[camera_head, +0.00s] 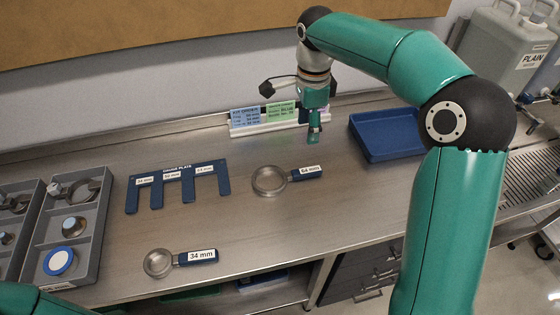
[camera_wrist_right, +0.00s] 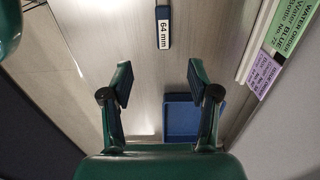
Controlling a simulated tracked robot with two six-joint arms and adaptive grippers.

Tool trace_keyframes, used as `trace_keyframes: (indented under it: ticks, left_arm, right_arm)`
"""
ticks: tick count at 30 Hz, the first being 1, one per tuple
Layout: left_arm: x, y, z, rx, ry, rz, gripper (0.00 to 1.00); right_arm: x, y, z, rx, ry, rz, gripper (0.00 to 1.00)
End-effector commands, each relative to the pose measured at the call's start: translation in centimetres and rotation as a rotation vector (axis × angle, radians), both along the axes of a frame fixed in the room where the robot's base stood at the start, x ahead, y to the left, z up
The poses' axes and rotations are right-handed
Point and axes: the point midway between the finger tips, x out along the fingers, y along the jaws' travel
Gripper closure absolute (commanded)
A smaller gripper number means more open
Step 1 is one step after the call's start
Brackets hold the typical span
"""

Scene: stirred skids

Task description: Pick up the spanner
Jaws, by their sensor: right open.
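Two ring-ended tools with blue handles lie flat on the steel bench; either could be the spanner. One, labelled 64 mm (camera_head: 270,181), is near the middle, and its handle end shows at the top of the right wrist view (camera_wrist_right: 163,27). The other, labelled 34 mm (camera_head: 158,263), lies nearer the front edge. My right gripper (camera_head: 314,138) hangs above the bench behind the 64 mm handle, apart from it. In the right wrist view its fingers (camera_wrist_right: 160,80) are open with nothing between them. My left gripper is out of view.
A blue gauge plate (camera_head: 178,168) lies left of the 64 mm tool. Grey compartment trays (camera_head: 97,225) with parts stand at the left. A blue tray (camera_head: 385,152) is at the right. Label cards (camera_head: 265,116) stand by the wall. The bench between the tools and blue tray is clear.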

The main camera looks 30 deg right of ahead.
Motion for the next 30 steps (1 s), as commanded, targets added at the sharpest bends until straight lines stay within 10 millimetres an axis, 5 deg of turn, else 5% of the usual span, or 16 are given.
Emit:
trace_keyframes:
  ticks: [5,18,30]
  left_arm:
    - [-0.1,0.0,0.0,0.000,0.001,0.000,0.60]
    - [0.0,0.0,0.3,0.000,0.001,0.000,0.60]
    - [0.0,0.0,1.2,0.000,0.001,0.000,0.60]
  right_arm:
    - [0.2,0.3,-1.4,0.000,0.003,0.007,0.40]
    - [0.2,0.3,-10.0,0.000,0.005,0.007,0.40]
    - [0.1,0.3,-13.2,0.001,0.005,0.007,0.40]
